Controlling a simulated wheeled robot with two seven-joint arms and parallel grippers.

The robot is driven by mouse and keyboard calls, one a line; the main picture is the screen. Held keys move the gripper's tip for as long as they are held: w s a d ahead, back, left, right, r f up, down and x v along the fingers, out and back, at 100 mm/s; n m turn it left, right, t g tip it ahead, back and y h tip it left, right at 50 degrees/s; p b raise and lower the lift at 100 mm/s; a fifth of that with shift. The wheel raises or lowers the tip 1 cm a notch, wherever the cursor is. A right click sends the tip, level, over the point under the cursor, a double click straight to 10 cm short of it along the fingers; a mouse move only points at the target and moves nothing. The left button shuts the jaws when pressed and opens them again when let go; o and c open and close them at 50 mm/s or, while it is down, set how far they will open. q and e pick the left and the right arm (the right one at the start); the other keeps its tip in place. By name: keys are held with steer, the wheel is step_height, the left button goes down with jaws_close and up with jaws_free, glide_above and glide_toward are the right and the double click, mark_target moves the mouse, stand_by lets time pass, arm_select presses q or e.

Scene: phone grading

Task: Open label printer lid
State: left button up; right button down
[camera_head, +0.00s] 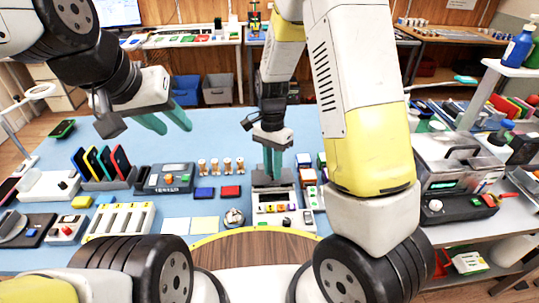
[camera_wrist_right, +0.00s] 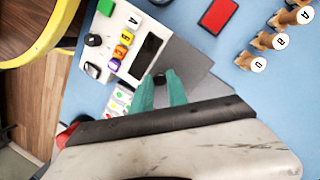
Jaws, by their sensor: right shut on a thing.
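The label printer (camera_head: 300,220) is a white box at the front of the blue table, with coloured lettered buttons. It also shows in the right wrist view (camera_wrist_right: 112,50). Its dark grey lid (camera_head: 261,180) is at the back of the box; it shows as a grey panel (camera_wrist_right: 200,62) in the wrist view. My right gripper (camera_head: 273,174) points down at the lid. In the wrist view its teal fingertips (camera_wrist_right: 160,82) are around a small dark handle on the lid, mostly hidden by the fingers. My left gripper (camera_head: 166,118) is open and empty above the table at the left.
A red pad (camera_head: 230,191) and a blue pad (camera_head: 204,194) lie left of the printer. Several lettered stamps (camera_head: 214,167) stand behind them. A phone rack (camera_head: 110,182) is further left. Small boxes (camera_head: 306,176) stand close on the right. Blue table is clear behind.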

steer(key=shift+w+r+g, duration=0.45)
steer(key=shift+w+g, duration=0.25)
steer(key=shift+g, duration=0.45)
steer(key=shift+w+r+g, duration=0.4)
steer(key=shift+w+g, duration=0.3)
steer(key=shift+g, duration=0.45)
steer(key=c, duration=1.3)
jaws_free()
steer(key=v, duration=0.8)
steer(key=shift+f, duration=0.1)
